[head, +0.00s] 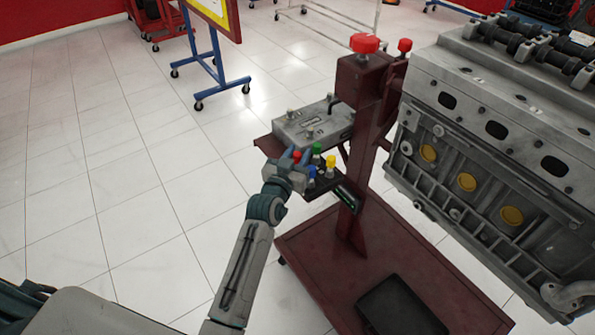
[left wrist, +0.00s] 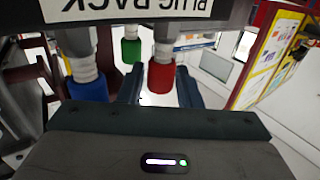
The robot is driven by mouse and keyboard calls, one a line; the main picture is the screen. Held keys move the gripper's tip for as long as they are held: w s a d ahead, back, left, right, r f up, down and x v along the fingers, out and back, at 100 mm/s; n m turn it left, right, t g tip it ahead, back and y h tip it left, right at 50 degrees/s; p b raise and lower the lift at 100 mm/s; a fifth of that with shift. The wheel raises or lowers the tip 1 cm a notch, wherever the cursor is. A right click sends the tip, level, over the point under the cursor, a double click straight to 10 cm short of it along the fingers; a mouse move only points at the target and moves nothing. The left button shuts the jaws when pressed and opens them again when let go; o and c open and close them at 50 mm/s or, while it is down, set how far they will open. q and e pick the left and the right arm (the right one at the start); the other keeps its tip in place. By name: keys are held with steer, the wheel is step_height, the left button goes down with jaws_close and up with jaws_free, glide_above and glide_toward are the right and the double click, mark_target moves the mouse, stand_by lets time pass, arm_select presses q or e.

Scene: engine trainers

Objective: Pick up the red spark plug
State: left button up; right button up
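The red spark plug (head: 296,155) stands in a small dark rack on the engine stand in the head view. In the left wrist view the red plug (left wrist: 161,77) hangs from the upper edge of the picture, between the two fingers. My left gripper (head: 294,158) is at the rack; its fingers (left wrist: 160,92) are apart, one on each side of the red plug, with gaps showing. Contact with the plug is not visible. My right gripper is not in view.
Green (head: 317,148), blue (head: 311,172) and yellow (head: 331,161) plugs stand close by in the rack (head: 345,193). A grey box (head: 315,127) is behind it. The red stand post (head: 362,140) and engine (head: 490,130) are to the right. Open floor lies left.

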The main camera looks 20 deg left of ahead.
arm_select(q)
jaws_close()
